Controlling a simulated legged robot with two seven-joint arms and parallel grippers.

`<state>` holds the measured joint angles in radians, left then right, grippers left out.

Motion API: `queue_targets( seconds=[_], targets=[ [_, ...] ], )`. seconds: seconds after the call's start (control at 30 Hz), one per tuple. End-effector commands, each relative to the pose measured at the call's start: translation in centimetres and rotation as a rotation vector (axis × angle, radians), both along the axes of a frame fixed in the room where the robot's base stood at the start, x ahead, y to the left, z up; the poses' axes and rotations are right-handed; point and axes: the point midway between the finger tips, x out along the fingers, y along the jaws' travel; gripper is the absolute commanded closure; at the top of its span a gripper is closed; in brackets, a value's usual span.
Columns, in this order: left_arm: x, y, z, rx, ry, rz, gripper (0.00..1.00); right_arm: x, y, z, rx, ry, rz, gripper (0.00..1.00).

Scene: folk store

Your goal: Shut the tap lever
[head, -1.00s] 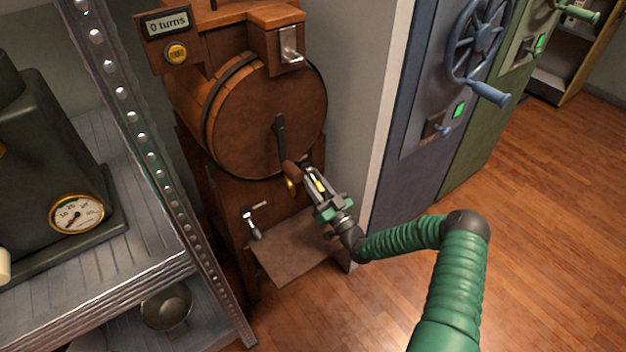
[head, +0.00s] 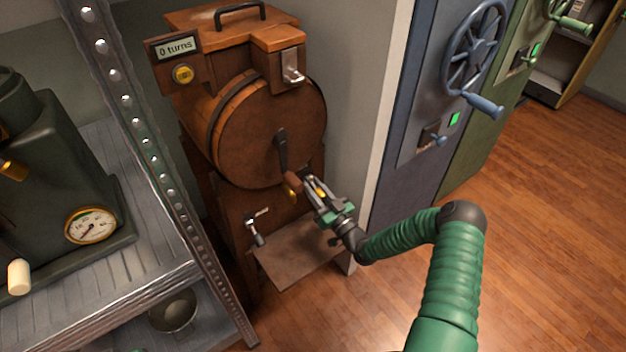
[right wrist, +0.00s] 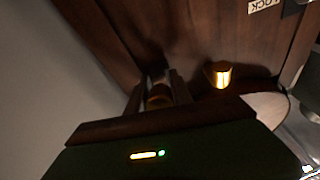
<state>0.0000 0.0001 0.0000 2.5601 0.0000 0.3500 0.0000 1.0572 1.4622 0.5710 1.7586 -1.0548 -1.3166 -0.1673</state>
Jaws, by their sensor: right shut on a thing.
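A wooden barrel churn (head: 255,140) stands in the middle of the head view. A small brass tap (head: 292,191) sits low on its front, partly hidden behind the crank's wooden grip (head: 292,181). My right gripper (head: 309,182) reaches in from the right, just right of the grip. In the right wrist view the brass spout (right wrist: 220,74) is to the right of my fingers. The fingers are shut on a small brownish-gold part, which looks like the tap lever (right wrist: 158,96). They cover most of it, so its angle is unclear. My left gripper is not in view.
A chrome lock lever (head: 256,230) is left of the tap, above a wooden ledge (head: 297,252). A metal shelf (head: 150,270) stands at the left. A blue cabinet with a handwheel (head: 475,50) is at the right. The floor at the right is clear.

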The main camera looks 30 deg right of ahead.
Motion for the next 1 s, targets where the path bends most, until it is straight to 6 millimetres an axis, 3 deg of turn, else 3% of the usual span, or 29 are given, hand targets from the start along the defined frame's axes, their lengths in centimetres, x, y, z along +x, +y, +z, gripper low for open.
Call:
queue_targets(
  seconds=[0.03,0.1,0.5,0.7,1.0],
  targets=[
    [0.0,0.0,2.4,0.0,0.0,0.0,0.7,-0.1,-0.2,1.4,-0.006,0.04,-0.002,1.0],
    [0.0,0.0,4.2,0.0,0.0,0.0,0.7,-0.1,-0.1,1.7,-0.011,0.101,-0.002,1.0],
    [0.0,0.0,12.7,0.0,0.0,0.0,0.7,-0.2,-0.2,2.6,-0.041,0.468,-0.004,1.0],
    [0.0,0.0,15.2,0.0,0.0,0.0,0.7,-0.2,-0.2,2.6,-0.05,0.624,-0.005,1.0],
    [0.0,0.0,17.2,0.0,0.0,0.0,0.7,-0.1,-0.3,2.6,-0.06,0.77,-0.006,1.0]
  ],
)
